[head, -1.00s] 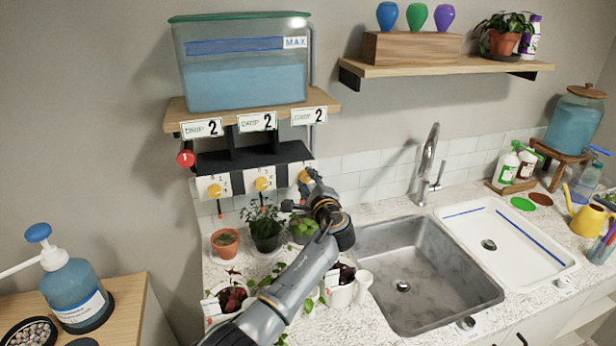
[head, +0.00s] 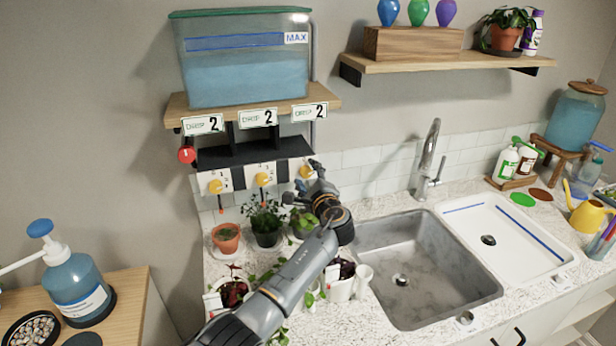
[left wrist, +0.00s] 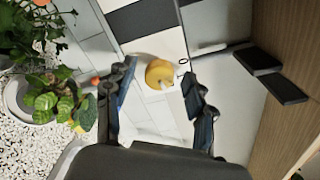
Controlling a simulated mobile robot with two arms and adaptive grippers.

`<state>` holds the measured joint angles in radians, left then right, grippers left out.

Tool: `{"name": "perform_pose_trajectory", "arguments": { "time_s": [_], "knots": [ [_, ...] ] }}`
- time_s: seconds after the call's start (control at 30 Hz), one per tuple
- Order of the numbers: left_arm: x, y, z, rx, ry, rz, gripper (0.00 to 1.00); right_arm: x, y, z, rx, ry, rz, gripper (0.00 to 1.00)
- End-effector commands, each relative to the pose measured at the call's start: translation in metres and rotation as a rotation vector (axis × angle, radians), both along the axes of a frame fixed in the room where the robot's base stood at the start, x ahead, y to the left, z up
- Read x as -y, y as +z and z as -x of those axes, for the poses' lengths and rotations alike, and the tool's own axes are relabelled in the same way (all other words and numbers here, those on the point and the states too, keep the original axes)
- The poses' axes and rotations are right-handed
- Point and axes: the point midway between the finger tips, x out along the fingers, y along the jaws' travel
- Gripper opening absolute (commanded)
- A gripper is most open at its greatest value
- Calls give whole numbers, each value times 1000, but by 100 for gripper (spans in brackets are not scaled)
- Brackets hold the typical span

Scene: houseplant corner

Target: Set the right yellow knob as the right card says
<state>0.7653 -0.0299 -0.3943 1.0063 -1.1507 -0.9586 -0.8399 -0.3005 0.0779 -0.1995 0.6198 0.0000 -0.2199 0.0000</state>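The right yellow knob (head: 305,172) sits on the black-and-white strip below the tank shelf, partly covered by my gripper in the head view. The right card (head: 310,112) above it reads DRIP 2. My left gripper (head: 304,182) is at this knob with its fingers spread. In the left wrist view the yellow knob (left wrist: 159,73) shows between and just beyond the two open fingertips (left wrist: 160,82), with a gap on both sides. Its pale pointer slants to the lower right there; a small dark mark is beside it, too small to read surely. My right gripper is not in view.
The middle knob (head: 262,179) and left knob (head: 216,187) share the strip, and a red valve (head: 186,155) is at its left. Potted plants (head: 268,224) stand close below. The sink (head: 420,265) is to the right. The shelf (head: 250,103) overhangs the knobs.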

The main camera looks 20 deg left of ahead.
Motion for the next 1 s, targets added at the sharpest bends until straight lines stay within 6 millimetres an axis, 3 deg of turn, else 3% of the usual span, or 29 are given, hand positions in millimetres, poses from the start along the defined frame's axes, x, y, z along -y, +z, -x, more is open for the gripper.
{"name": "perform_pose_trajectory", "arguments": {
  "time_s": [0.33,0.73,1.0],
  "knots": [
    [8,-2,10,-2,-2,1,54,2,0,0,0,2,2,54],
    [52,2,77,-2,-2,5,54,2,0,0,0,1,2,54],
    [65,4,99,-1,0,2,54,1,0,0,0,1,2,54]
  ]
}}
